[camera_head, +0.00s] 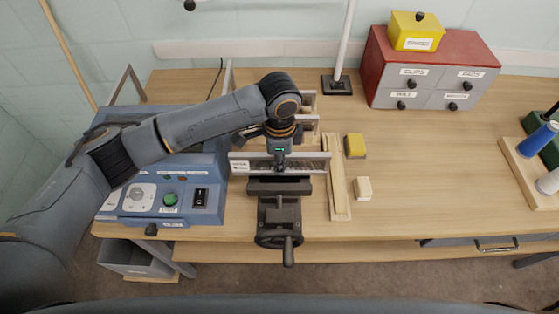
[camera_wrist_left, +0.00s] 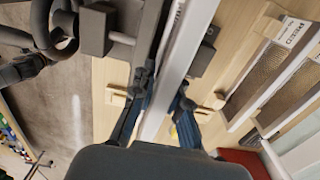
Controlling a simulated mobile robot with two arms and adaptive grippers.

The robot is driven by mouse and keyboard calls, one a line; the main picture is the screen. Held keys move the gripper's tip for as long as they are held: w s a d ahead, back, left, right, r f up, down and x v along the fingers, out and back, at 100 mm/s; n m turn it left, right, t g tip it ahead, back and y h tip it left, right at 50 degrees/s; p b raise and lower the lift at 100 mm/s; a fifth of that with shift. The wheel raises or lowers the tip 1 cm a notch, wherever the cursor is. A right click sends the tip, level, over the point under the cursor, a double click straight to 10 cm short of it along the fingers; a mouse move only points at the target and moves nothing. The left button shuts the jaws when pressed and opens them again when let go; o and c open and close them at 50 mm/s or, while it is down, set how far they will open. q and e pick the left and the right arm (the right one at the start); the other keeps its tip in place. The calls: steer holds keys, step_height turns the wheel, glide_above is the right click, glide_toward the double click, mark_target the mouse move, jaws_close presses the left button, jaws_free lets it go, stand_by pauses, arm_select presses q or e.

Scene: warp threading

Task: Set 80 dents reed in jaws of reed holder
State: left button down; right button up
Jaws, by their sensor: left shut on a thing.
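A long pale metal reed (camera_head: 308,164) with a small label at its left end lies crosswise in the head view. My left gripper (camera_head: 279,160) points down and is shut on its middle. In the left wrist view the reed (camera_wrist_left: 183,45) runs between the fingers of my left gripper (camera_wrist_left: 160,110). The dark reed holder (camera_head: 279,213), a vise with a front handle, stands just in front of and below the reed. In the wrist view, dark holder parts (camera_wrist_left: 96,30) lie beside the reed. I cannot tell whether the reed is seated between the jaws. My right gripper is not in view.
A blue control box (camera_head: 150,218) stands left of the holder. More reeds (camera_head: 308,122) stand in a rack behind. A wooden strip (camera_head: 338,185), a yellow block (camera_head: 355,146) and a pale block (camera_head: 363,188) lie to the right. A red drawer cabinet (camera_head: 377,50) is behind.

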arm_select(q)
steer(key=shift+f+b, duration=0.6)
steer(key=shift+f, duration=1.45)
steer(key=shift+s+f, duration=0.1)
steer(key=shift+f, duration=0.1)
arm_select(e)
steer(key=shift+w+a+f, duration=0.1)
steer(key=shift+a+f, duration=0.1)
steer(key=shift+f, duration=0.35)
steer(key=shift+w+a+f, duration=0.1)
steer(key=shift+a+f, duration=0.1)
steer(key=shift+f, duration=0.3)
arm_select(q)
steer(key=shift+f, duration=0.15)
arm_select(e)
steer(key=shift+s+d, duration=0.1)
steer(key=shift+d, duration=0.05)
arm_select(q)
steer(key=c, duration=1.3)
jaws_free()
steer(key=shift+s, duration=0.1)
steer(key=shift+o, duration=0.2)
